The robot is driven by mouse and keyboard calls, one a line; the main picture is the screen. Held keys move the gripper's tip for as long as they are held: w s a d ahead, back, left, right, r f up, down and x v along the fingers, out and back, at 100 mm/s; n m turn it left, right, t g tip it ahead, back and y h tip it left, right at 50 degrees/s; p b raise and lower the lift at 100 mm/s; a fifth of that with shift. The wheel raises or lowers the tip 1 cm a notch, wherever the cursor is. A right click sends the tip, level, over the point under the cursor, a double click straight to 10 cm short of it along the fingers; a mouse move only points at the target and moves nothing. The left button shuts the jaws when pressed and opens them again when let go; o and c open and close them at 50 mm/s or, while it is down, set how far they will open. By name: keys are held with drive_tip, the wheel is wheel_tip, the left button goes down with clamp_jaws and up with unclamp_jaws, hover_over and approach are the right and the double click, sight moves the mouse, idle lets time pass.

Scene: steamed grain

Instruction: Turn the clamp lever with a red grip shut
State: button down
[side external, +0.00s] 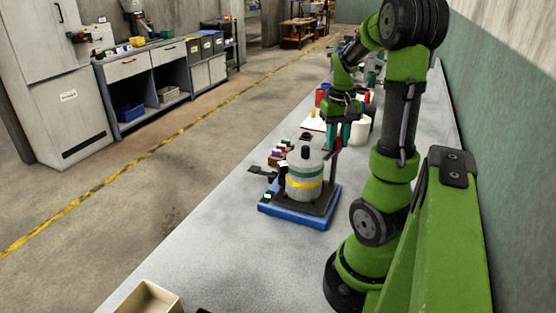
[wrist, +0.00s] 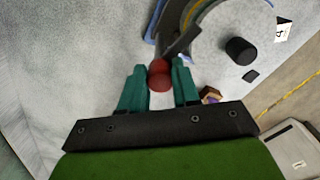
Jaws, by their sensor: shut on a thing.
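The clamp lever's red grip (wrist: 160,75) sits between the teal fingers of my gripper (wrist: 159,84) in the wrist view. The fingers are shut on it. The dark lever arm (wrist: 182,42) runs from the grip up and right beside the round grey lid. In the side view my gripper (side external: 346,134) is low at the back right of the grey canister (side external: 305,175), and the red grip (side external: 338,143) shows at its tips. The canister has a black knob and a yellow band, and stands upright on a blue-edged base (side external: 320,219).
A white cylinder (side external: 360,130) and red items are behind my gripper. An open beige box (side external: 147,298) is at the near table edge.

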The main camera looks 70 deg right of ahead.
sight(338, 139)
drive_tip(key=shift+s+m, duration=0.1)
drive_tip(key=shift+m, duration=0.2)
drive_tip(key=c, duration=0.8)
unclamp_jaws()
wheel_tip(338, 139, up, 17)
drive_tip(key=shift+f, duration=0.1)
